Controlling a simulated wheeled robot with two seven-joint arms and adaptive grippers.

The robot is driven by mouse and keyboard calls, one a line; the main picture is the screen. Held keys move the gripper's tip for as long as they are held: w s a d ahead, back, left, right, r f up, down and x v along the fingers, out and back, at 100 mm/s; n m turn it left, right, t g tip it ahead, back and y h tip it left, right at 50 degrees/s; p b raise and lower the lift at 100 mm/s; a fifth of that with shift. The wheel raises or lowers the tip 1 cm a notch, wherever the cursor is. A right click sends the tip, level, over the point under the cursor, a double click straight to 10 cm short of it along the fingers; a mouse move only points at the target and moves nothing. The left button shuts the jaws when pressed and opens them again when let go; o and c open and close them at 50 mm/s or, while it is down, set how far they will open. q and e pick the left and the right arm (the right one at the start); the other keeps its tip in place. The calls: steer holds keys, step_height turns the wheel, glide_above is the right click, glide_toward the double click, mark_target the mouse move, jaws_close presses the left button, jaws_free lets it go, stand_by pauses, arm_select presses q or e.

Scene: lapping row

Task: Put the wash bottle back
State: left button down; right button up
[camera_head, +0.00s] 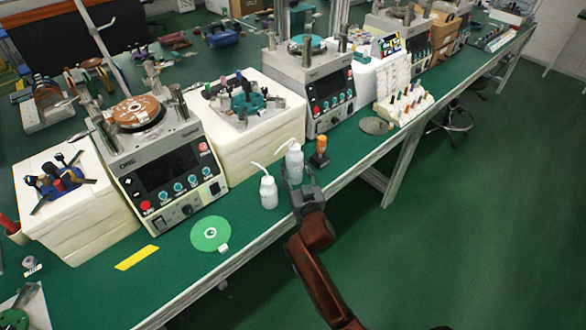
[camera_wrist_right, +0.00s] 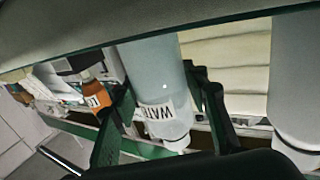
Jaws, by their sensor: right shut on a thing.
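A white wash bottle (camera_head: 294,163) with a bent spout is between the fingers of my right gripper (camera_head: 298,186) in the head view. In the right wrist view the fingers (camera_wrist_right: 165,112) close around this wash bottle (camera_wrist_right: 158,75), whose label reads in part "WATE". The gripper hides its base in the head view, so I cannot tell whether it touches the bench. A second white wash bottle (camera_head: 268,193) stands upright on the green bench just left of it; it also shows at the right of the wrist view (camera_wrist_right: 298,75). My left gripper is not in view.
A small orange-topped bottle (camera_head: 319,152) stands right of the held bottle. Behind are a white block (camera_head: 235,150) and lapping machines (camera_head: 165,165). A green disc (camera_head: 211,233) and a yellow strip (camera_head: 136,258) lie toward the left. The bench's front edge runs beneath my right arm.

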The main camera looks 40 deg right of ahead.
steer(key=shift+r, duration=0.1)
steer(key=o, duration=1)
steer(key=shift+f, duration=0.25)
steer(key=shift+c, duration=0.2)
steer(key=o, duration=0.4)
steer(key=shift+o, duration=0.2)
